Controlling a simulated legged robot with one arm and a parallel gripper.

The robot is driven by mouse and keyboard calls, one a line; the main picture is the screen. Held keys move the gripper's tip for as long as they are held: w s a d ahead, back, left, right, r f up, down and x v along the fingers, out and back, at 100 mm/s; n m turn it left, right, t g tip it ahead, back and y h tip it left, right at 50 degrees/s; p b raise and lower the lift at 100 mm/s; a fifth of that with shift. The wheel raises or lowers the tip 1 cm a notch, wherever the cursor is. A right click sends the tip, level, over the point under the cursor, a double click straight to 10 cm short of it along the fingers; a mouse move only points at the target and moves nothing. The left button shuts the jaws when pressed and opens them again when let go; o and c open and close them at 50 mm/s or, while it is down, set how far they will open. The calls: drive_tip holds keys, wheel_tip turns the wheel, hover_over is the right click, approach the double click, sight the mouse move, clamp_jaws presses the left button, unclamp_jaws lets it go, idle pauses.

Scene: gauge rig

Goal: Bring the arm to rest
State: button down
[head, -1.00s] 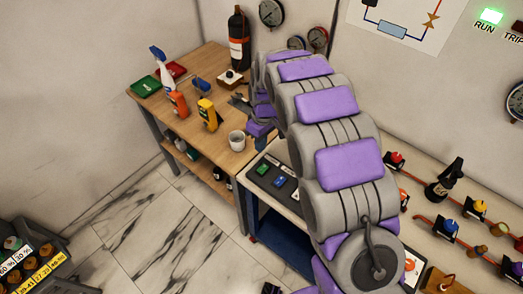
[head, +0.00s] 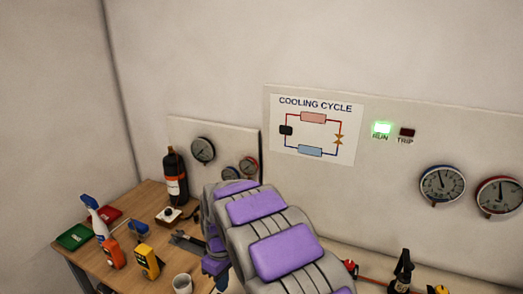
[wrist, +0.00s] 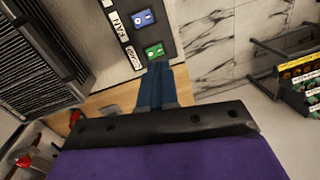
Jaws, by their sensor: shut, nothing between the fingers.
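My arm, grey with purple pads, reaches from the bottom middle of the head view toward the wooden bench. My gripper (wrist: 158,72) shows in the wrist view as two blue fingers pressed together with nothing between them. It hangs over the edge of a pale worktop, just below a dark switch panel (wrist: 139,25) in the picture.
The wooden bench (head: 97,262) holds a spray bottle (head: 95,215), orange and yellow meters, trays and a dark cylinder (head: 175,177). Gauges hang on the wall. A black finned unit (wrist: 40,65) and a bottle rack (wrist: 300,80) flank the gripper in the wrist view. Marble floor (wrist: 210,40) is clear.

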drive_tip(key=s+d+r+m, duration=0.3)
drive_tip(key=s+d+r, duration=0.2)
drive_tip(key=s+d, duration=0.3)
drive_tip(key=s+d+r+m, duration=0.3)
drive_tip(key=s+d+r, duration=0.25)
drive_tip(key=d, duration=0.45)
drive_tip(key=s+d+m, duration=0.3)
drive_tip(key=s+d, duration=0.1)
drive_tip(key=s, duration=0.5)
drive_tip(key=s+d+m, duration=0.3)
drive_tip(key=s+d, duration=0.1)
drive_tip(key=s, duration=0.6)
drive_tip(key=shift+d+f, duration=0.15)
drive_tip(key=shift+f, duration=0.2)
